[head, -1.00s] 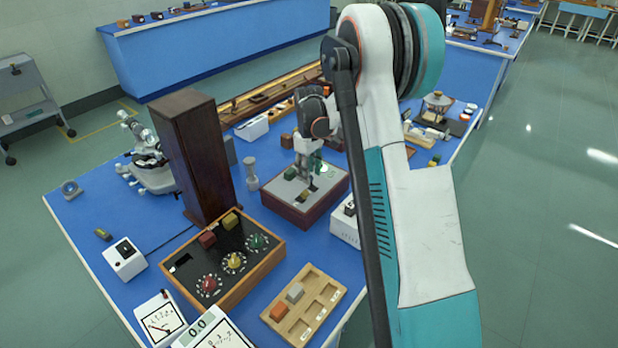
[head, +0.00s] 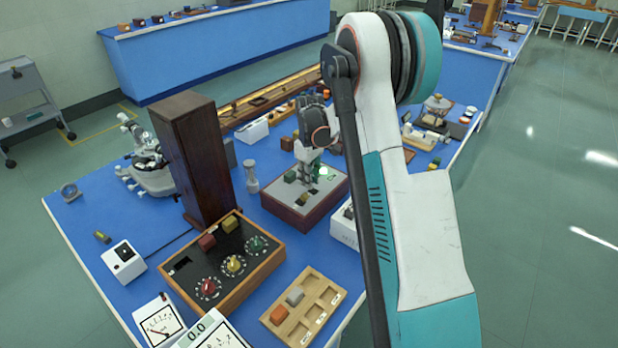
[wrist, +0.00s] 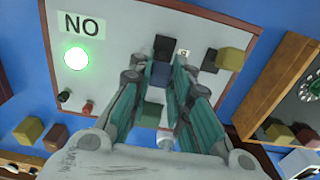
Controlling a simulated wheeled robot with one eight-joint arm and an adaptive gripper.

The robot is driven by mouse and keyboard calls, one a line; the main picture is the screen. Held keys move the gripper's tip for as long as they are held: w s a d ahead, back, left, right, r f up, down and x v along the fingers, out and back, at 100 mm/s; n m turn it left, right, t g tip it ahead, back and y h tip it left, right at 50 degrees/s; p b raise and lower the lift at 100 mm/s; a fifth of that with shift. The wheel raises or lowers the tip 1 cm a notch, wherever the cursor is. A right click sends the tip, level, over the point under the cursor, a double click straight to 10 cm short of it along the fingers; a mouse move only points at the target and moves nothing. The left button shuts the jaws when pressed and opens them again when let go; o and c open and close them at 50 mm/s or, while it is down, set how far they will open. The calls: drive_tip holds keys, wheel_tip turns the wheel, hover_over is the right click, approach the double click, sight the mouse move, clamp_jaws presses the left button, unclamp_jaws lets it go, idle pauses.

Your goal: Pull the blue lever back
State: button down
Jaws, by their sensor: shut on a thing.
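The lever box (head: 283,205) has dark red-brown sides and a grey top. It stands in the middle of the blue bench. In the wrist view its pale panel (wrist: 115,50) carries a "NO" label (wrist: 82,24) and a lit green lamp (wrist: 76,58). My gripper (wrist: 160,78) is over the panel, its teal fingers closed around the dull blue lever (wrist: 160,73). A black piece (wrist: 166,46) is just beyond the lever, and a green block (wrist: 152,115) shows nearer the palm. In the head view my gripper (head: 308,180) hides the lever.
A tall dark wooden cabinet (head: 190,150) stands left of the box. In front are a control panel with coloured knobs (head: 233,264) and a wooden sorting tray (head: 322,283). A white switch box (head: 345,228) stands close on the right.

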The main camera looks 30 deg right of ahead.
drive_tip(key=shift+s, duration=0.1)
drive_tip(key=s+t+y+b, duration=0.1)
drive_tip(key=t, duration=0.1)
drive_tip(key=s+d+t+b, duration=0.1)
drive_tip(key=t, duration=0.1)
drive_tip(key=shift+s+y, duration=0.1)
drive_tip(key=shift+y, duration=0.3)
drive_tip(key=t+b, duration=0.1)
drive_tip(key=s+t+y+b, duration=0.1)
drive_tip(key=t+b, duration=0.1)
drive_tip(key=s+d+t+b, duration=0.1)
drive_tip(key=b, duration=0.1)
drive_tip(key=shift+f+t+y, duration=0.4)
drive_tip(key=shift+s, duration=0.1)
drive_tip(key=c, duration=1.5)
unclamp_jaws()
drive_tip(key=v, duration=1.2)
